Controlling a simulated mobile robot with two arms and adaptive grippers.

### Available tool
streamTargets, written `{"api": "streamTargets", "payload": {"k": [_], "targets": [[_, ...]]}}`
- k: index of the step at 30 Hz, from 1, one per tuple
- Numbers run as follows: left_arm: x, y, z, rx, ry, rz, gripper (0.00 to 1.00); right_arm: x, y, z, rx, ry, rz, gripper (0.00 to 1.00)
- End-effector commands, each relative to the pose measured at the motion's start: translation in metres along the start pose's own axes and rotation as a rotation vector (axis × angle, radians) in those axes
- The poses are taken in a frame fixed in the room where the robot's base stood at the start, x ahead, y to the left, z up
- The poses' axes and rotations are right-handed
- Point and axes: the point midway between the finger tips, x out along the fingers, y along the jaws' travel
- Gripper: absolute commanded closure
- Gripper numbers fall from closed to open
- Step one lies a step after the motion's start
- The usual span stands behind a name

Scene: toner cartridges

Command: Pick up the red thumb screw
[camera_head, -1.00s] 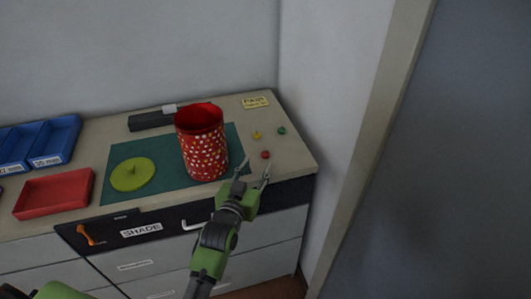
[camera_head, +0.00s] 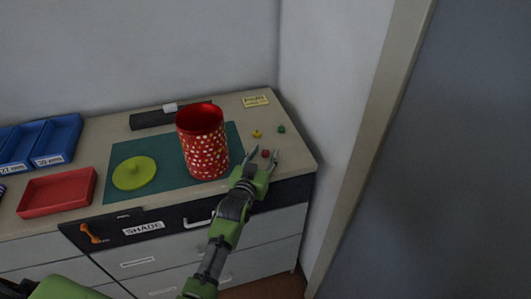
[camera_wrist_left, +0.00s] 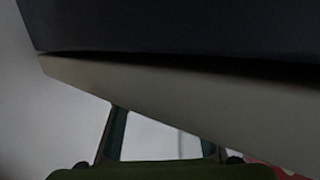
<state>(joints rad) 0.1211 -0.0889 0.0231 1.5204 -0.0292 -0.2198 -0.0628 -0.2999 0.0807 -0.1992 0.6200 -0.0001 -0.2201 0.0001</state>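The small red thumb screw (camera_head: 265,153) stands on the counter near its front right corner. In the head view my left gripper (camera_head: 265,157) is open, one fingertip on each side of the screw, with the screw seen between them. I cannot tell whether the fingers touch it or how far above the counter they are. In the left wrist view the open fingers (camera_wrist_left: 163,132) show, but I cannot make out the screw there. My right gripper is not in view.
A yellow screw (camera_head: 257,134) and a green screw (camera_head: 282,129) stand just behind. A red dotted cylinder (camera_head: 205,150) stands close left on a green mat (camera_head: 118,160). A lime disc (camera_head: 134,172), red tray (camera_head: 57,192) and blue bins (camera_head: 55,140) lie farther left. A wall is at right.

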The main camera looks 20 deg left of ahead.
Motion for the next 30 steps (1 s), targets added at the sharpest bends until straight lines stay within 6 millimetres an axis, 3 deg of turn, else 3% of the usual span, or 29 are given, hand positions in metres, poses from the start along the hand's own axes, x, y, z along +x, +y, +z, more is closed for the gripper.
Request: {"api": "streamTargets", "payload": {"k": [2,6,20,27,30], "targets": [[0.000,0.000,0.000,0.000,0.000,0.000,0.61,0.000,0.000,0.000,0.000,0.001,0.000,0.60],[0.000,0.000,0.000,0.000,0.000,0.000,0.91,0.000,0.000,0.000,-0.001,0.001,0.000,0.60],[-0.001,0.000,-0.005,0.000,0.003,0.000,0.91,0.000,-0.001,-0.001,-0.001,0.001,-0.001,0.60],[-0.005,0.000,-0.035,-0.001,0.006,0.000,0.91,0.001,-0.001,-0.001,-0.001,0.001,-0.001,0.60],[-0.021,0.001,-0.045,-0.001,0.005,0.000,0.91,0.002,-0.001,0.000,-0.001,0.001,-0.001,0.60]]}}
